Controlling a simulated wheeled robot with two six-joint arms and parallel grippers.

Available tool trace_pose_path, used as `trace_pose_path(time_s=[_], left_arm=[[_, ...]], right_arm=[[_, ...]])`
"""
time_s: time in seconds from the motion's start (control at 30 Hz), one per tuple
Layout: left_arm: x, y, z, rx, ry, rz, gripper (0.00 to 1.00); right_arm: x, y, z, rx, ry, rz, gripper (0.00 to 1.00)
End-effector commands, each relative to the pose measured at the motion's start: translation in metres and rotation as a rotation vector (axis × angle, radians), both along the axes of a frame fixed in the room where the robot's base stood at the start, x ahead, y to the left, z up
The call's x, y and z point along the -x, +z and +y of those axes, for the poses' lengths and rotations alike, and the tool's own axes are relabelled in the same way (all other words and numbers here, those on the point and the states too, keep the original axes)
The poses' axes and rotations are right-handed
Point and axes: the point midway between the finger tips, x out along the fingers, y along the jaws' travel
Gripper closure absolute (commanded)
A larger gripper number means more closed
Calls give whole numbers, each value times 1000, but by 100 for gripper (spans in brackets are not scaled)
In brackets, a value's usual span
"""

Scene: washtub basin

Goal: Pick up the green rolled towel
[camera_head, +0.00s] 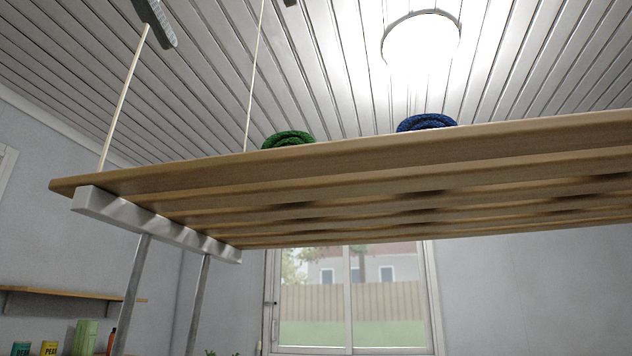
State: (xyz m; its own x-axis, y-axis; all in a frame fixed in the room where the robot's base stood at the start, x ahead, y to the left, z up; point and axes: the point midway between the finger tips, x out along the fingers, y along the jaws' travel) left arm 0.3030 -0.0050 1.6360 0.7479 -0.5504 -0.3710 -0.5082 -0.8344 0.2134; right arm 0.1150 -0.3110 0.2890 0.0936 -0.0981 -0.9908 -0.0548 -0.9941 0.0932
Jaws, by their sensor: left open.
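The green rolled towel (287,139) lies on top of a hanging wooden slatted rack (330,170). Only its upper part shows above the rack's front edge, and the rest is hidden by the slats. My left gripper (230,24) is at the top edge of the head view, with only its two finger ends in view. The fingers are wide apart with nothing between them. The gripper appears above the towel in the picture and apart from it. My right gripper is not in view.
A blue rolled towel (427,122) lies on the rack to the right of the green one. Two ropes (122,105) rise from the rack's left end. A round lamp (421,40) is on the ceiling. A window (350,300) and a wall shelf (60,293) are below.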

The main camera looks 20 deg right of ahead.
Motion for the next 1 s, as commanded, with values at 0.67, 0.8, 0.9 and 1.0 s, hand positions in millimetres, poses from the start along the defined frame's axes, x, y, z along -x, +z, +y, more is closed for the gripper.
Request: trace_pose_path(time_s=[0.67,0.8,0.9,1.0], left_arm=[[-67,-33,-57,-13,-6,2,5],[-81,-40,-67,-12,-5,1,5],[-87,-45,-72,-11,-5,0,5],[-90,-48,-74,-11,-6,0,5]], right_arm=[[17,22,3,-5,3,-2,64],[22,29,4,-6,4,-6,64],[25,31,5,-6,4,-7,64],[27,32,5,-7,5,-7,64]])
